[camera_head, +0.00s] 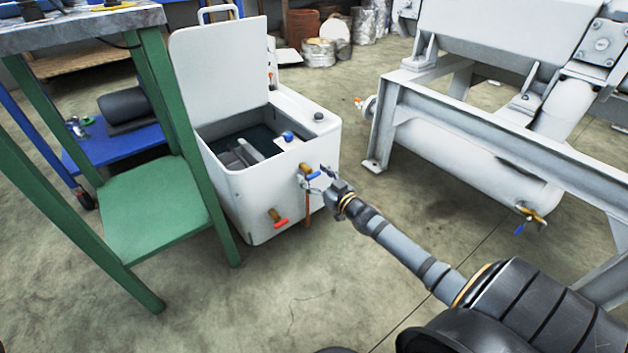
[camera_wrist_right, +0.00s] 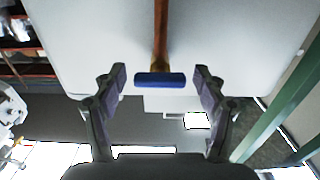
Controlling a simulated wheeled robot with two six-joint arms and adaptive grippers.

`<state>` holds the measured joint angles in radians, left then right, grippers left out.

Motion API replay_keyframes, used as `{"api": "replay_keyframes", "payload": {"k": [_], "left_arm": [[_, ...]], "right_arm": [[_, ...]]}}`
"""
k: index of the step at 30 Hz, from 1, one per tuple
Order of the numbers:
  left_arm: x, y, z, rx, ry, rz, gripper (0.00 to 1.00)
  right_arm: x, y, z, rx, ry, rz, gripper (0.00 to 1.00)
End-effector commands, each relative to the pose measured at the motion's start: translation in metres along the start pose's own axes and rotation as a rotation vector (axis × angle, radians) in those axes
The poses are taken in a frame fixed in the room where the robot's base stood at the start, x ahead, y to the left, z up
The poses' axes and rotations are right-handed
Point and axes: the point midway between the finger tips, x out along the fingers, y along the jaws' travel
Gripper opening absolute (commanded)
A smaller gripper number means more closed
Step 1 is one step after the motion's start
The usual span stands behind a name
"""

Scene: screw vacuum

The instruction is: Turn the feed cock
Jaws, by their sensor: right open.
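A brass cock with a blue lever handle (camera_head: 314,175) sits high on the front wall of the white tank (camera_head: 240,215), with a copper pipe (camera_head: 307,205) running down below it. I take this to be the feed cock. My right gripper (camera_head: 327,177) is at this handle, its arm reaching in from the lower right. In the right wrist view the blue handle (camera_wrist_right: 160,80) lies crosswise between the two spread fingers, with a gap on each side. The right gripper is open and holds nothing. My left gripper is not in view.
A red-handled cock (camera_head: 277,219) sits lower on the tank, whose lid (camera_head: 220,70) stands open. A green table (camera_head: 150,205) is close on the left. A grey machine frame (camera_head: 480,125) stands right, with another blue-handled cock (camera_head: 530,217). The floor in front is clear.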

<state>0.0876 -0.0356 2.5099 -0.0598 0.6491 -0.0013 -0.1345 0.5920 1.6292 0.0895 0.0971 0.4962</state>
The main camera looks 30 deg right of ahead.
Motion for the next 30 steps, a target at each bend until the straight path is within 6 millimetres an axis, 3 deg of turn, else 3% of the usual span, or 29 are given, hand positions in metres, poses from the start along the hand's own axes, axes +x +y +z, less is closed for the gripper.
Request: {"api": "replay_keyframes", "payload": {"k": [10, 22, 30], "left_arm": [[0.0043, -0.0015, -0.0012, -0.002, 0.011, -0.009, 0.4], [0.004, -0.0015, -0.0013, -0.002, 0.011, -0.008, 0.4], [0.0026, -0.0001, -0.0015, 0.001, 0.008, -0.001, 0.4]], "right_arm": [[0.0013, 0.0001, -0.0007, 0.001, 0.0, 0.001, 0.72], [0.0012, 0.0, -0.0003, 0.001, 0.0, 0.001, 0.19], [0.0012, -0.0003, -0.0015, -0.025, 0.001, 0.001, 0.16]]}}
